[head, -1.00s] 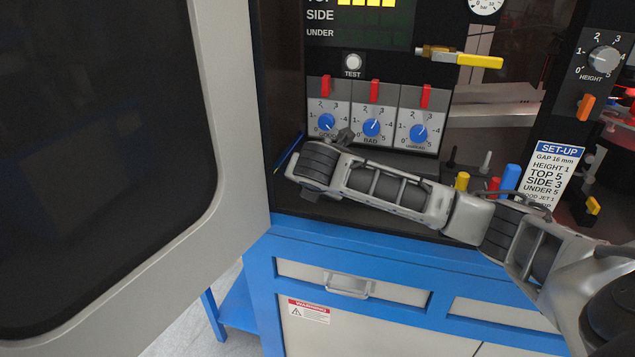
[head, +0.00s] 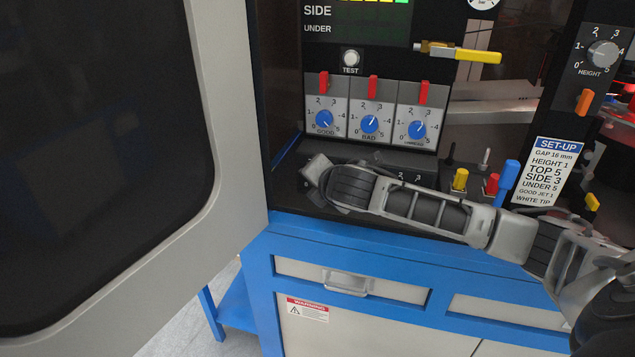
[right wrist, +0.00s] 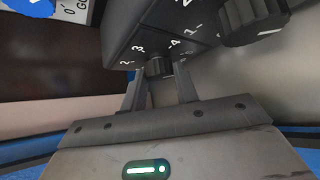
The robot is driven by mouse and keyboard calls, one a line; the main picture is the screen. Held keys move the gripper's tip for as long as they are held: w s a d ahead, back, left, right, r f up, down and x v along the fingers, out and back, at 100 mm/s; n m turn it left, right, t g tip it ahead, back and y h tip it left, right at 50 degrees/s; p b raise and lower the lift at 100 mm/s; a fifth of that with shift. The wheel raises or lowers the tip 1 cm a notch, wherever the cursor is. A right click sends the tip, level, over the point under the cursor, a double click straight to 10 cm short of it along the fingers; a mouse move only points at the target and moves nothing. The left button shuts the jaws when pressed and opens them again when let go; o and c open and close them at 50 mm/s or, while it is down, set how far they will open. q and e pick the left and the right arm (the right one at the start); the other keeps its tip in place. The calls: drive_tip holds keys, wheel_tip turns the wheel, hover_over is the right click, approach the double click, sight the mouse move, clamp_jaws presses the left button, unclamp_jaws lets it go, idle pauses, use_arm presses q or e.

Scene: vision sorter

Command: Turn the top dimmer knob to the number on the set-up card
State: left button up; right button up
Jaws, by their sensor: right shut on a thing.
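My right gripper (right wrist: 160,85) is shut on a small black dimmer knob (right wrist: 158,67) on the face of a dark box with printed numbers (right wrist: 140,42). This is the left one of two knobs in the right wrist view; its label and pointer do not show. In the head view my right arm hides the knob, and part of the dark box (head: 405,172) shows behind the arm. The set-up card (head: 553,172) reads TOP 5, SIDE 3, UNDER 5. Above, a display (head: 375,28) has SIDE and UNDER rows, with yellow and green bars at its top edge. My left gripper is out of view.
A second black knob (right wrist: 253,20) is close to the right of my fingers. Three panels with blue knobs (head: 370,123) and red levers stand behind the arm. An open grey door (head: 228,120) fills the left.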

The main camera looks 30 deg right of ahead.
idle(0.4)
drive_tip(key=o, duration=1)
drive_tip(key=b+v, duration=0.1)
drive_tip(key=v, duration=1.5)
drive_tip(key=shift+s+d, duration=0.1)
drive_tip(key=shift+f, duration=0.15)
